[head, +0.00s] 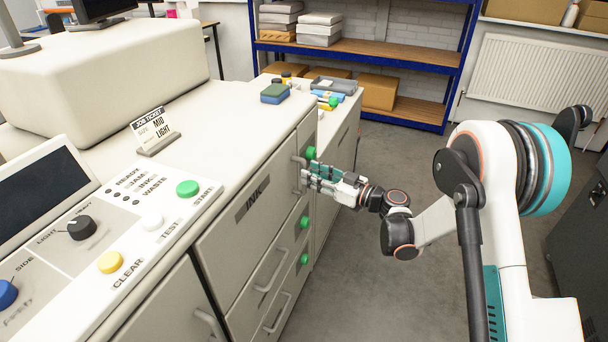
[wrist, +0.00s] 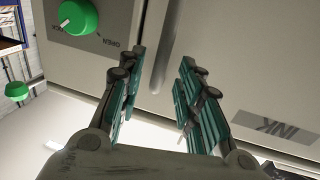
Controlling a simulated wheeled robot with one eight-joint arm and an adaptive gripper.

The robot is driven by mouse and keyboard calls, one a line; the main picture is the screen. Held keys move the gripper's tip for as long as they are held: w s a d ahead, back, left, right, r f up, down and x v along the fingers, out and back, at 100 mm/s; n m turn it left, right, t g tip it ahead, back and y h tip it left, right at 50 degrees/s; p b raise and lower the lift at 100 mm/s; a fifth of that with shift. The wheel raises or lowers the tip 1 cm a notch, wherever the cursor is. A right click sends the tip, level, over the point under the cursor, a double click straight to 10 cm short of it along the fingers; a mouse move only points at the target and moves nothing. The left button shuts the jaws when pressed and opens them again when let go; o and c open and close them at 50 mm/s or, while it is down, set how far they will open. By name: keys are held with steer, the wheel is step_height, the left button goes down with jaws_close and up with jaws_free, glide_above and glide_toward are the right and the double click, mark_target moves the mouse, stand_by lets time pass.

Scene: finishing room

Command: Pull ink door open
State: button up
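The ink door (head: 235,235) is a cream panel marked INK on the machine's front and looks closed. Its label shows upside down in the wrist view (wrist: 272,127). The door's upright bar handle (wrist: 172,45) lies between the fingers of my gripper (wrist: 162,65). The gripper is open, with a gap showing on both sides of the bar. In the head view my gripper (head: 308,177) is at the door's far upper edge and partly hides the handle. A green knob (wrist: 78,16) beside the door has an OPEN label; its other label is hard to read.
Other green knobs (head: 304,222) sit lower on the machine front. A drawer handle (head: 270,272) sticks out below the door. The control panel (head: 120,215) and a job ticket (head: 155,128) are on top. The grey floor (head: 350,285) to the right is clear.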

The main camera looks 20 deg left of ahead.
mark_target(304, 190)
steer(key=shift+b+x, duration=0.4)
steer(key=shift+x, duration=1.55)
steer(key=shift+c, duration=0.6)
jaws_close()
